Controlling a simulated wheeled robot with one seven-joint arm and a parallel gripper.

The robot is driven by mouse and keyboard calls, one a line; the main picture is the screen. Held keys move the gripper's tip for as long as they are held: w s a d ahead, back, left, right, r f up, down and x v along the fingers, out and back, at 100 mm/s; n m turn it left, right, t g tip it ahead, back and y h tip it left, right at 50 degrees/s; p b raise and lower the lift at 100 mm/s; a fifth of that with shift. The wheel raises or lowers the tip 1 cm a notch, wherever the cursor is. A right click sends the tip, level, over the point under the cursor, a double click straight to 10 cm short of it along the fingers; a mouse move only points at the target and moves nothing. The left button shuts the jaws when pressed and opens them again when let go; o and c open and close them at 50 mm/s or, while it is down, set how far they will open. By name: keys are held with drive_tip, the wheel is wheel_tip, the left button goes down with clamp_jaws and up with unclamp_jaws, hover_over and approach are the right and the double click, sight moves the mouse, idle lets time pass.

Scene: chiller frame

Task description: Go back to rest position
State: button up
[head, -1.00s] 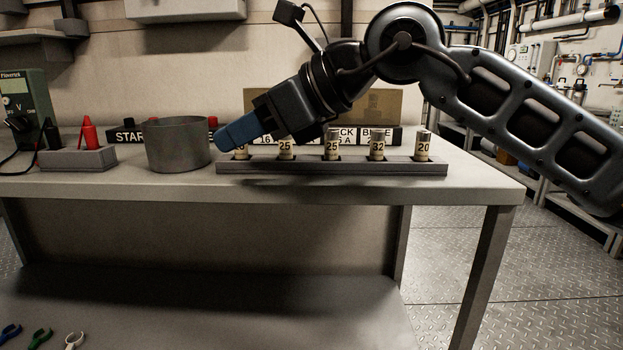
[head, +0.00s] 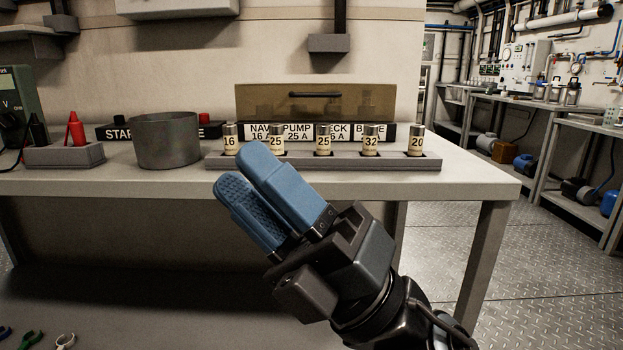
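My gripper (head: 239,168) is in the lower middle of the head view, in front of the bench. Its two blue fingers point up and to the left. They stand a little apart, with a ribbed pad showing on the left finger and nothing between them. Behind the fingertips, a grey rack (head: 330,164) on the bench holds an upright row of labelled fuses, such as the 16 fuse (head: 230,141) and the 20 fuse (head: 416,143). The right finger's tip covers part of the rack's front in the picture.
A grey pot (head: 166,140) stands on the bench (head: 470,180) left of the rack. A red-clip holder (head: 65,155) and a meter (head: 17,100) are further left. A brown panel (head: 315,102) with labels is behind.

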drive_tip(key=s+d+f+m+t+h, duration=0.5)
drive_tip(key=d+f+m+t+h, duration=0.45)
drive_tip(key=m, duration=0.55)
drive_tip(key=s+d+f+m+t+h, duration=0.6)
drive_tip(key=f+m+h, duration=0.4)
drive_tip(key=m+h, duration=0.4)
drive_tip(key=s+d+f+m+g+h, duration=0.1)
drive_tip(key=s+d+f+m+g, duration=0.1)
drive_tip(key=s+d+f+g, duration=0.3)
drive_tip(key=s+d+f+m+h+b, duration=0.1)
drive_tip(key=s+d+f+m, duration=0.15)
drive_tip(key=s, duration=0.45)
drive_tip(key=s+d+f+m+g+h, duration=0.1)
drive_tip(key=s+d+f+m+g, duration=0.25)
drive_tip(key=s, duration=0.25)
wheel_tip(320, 180, up, 29)
drive_tip(key=p, duration=2.9)
drive_tip(key=shift+r+n+t+p, duration=0.15)
drive_tip(key=shift+n+t+p, duration=0.15)
drive_tip(key=shift+n+t, duration=0.1)
drive_tip(key=shift+s, duration=0.1)
